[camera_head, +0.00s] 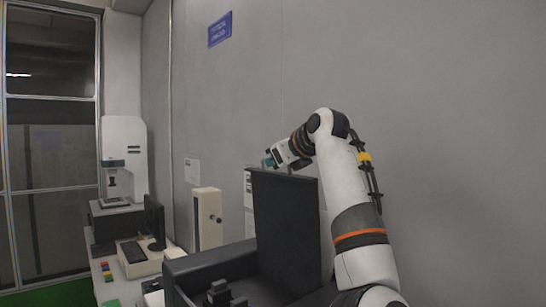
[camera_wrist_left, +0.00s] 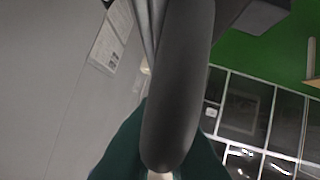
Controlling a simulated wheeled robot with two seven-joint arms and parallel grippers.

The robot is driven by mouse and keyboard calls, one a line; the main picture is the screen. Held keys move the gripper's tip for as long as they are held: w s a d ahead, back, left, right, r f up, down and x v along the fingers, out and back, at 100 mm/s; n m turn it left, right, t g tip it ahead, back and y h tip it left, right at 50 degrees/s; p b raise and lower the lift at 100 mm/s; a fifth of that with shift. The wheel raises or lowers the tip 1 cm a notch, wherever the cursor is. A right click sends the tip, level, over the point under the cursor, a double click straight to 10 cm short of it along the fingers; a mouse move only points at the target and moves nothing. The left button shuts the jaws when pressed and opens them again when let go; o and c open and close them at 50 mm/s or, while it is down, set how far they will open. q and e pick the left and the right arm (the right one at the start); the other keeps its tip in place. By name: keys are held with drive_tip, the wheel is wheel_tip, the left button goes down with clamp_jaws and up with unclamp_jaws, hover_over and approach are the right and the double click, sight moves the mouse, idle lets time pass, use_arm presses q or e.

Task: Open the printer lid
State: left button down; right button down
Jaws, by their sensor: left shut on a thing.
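The printer (camera_head: 190,273) is a dark grey box at the bottom centre of the head view. Its lid (camera_head: 285,225) is a flat dark panel that stands about upright over the open body. My left gripper (camera_head: 270,161) is at the lid's top edge, with its teal fingers partly hidden behind the arm's end. In the left wrist view the lid (camera_wrist_left: 178,85) runs as a dark rounded edge between the two teal fingers of my left gripper (camera_wrist_left: 160,158), which is shut on it. My right gripper does not show.
A bench on the left holds a monitor (camera_head: 154,220), a beige device (camera_head: 140,258) and a tall white machine (camera_head: 124,160). A beige box (camera_head: 207,218) stands behind the printer by the grey wall (camera_head: 450,120). The wall is close behind the lid.

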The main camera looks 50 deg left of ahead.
sight(306, 179)
use_arm(q)
drive_tip(key=shift+f, duration=0.25)
drive_tip(key=c, duration=1.8)
unclamp_jaws()
drive_tip(key=shift+c, duration=0.2)
drive_tip(key=shift+o, duration=0.2)
drive_tip(key=shift+w+a, duration=0.1)
drive_tip(key=shift+w, duration=0.15)
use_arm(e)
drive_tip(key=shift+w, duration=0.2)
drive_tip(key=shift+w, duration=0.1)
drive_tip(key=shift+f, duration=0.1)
